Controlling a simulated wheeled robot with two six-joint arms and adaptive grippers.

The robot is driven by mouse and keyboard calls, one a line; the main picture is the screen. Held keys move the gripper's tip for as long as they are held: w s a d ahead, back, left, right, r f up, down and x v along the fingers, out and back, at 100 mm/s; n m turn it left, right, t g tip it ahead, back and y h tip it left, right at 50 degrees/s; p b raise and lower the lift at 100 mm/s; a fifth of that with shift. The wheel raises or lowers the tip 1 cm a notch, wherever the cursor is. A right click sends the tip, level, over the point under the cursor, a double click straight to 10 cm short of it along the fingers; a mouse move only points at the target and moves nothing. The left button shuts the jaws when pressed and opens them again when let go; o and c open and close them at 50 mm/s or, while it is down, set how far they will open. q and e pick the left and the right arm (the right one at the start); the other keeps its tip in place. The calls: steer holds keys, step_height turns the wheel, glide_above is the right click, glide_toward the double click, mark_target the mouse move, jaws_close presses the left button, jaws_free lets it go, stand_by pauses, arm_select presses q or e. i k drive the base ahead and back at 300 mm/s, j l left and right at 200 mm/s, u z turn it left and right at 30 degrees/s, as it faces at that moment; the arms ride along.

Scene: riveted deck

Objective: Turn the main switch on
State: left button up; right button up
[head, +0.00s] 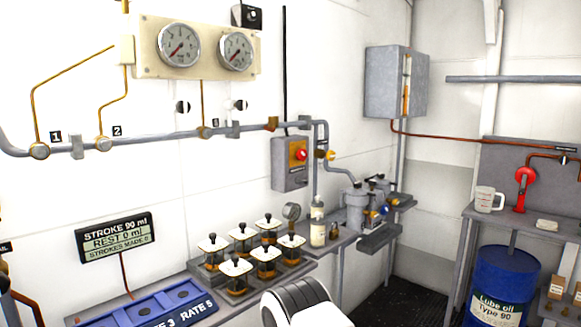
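A grey wall box (290,172) with a yellow plate and a red rotary knob (301,154) is mounted on the white wall near the middle of the head view. It looks like the main switch. Its label is too small to read, and I cannot tell the knob's position. Neither of my grippers is in view. A white and grey rounded part at the bottom centre looks like part of my own arm, well below the box.
A grey pipe (180,135) runs along the wall beside the box. Below stand several lidded jars (236,268), a bottle (317,225) and a filter unit (357,207). A display (115,238) reads "REST 0 ml". A blue drum (503,285) stands right.

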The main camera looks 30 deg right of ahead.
mark_target(301, 154)
steer(key=i+l, duration=0.15)
steer(key=l, duration=0.65)
steer(key=i+l+u, duration=0.15)
steer(key=l, duration=0.7)
steer(key=i+l, duration=0.1)
steer(key=l, duration=0.7)
steer(key=i+l+u, duration=0.15)
steer(key=l, duration=0.7)
steer(key=k, duration=0.05)
